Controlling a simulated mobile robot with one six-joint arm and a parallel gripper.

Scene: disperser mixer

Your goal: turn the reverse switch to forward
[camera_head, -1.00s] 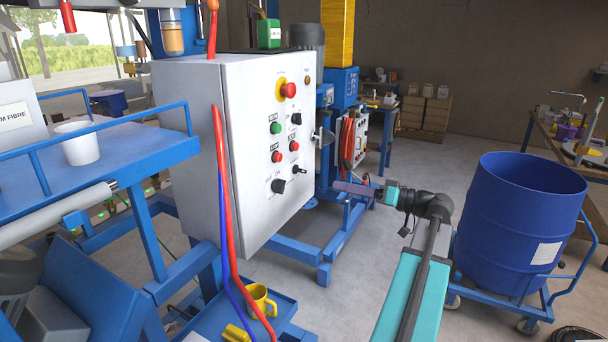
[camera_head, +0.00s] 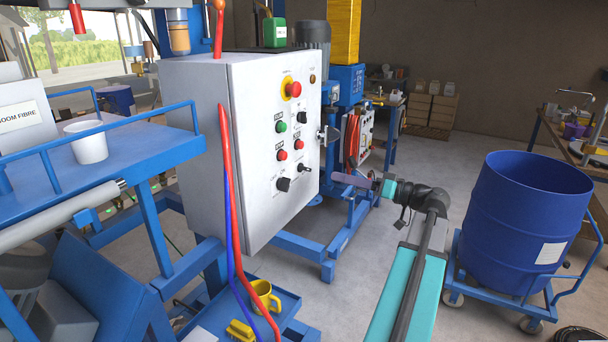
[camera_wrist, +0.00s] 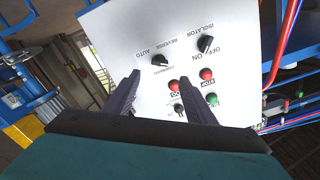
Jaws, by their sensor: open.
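The reverse switch (camera_head: 303,168) is a small black knob low on the white control cabinet's (camera_head: 210,150) front, right of the isolator knob (camera_head: 283,184). In the wrist view the panel is upside down; the reverse switch (camera_wrist: 160,60) lies beyond the gap between my fingertips, with AUTO and REVERSE lettering by it. Its exact pointer position is hard to read. My gripper (camera_head: 335,178) is open and empty, just right of the switch in the head view, apart from it. In the wrist view both dark fingers of my gripper (camera_wrist: 160,78) point at the panel.
Close to the switch are red buttons (camera_head: 298,144), a green button (camera_head: 281,127) and a yellow-ringed emergency stop (camera_head: 292,88). Red and blue cables (camera_head: 229,200) hang along the cabinet's left edge. A blue drum (camera_head: 520,220) on a trolley stands right of my arm.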

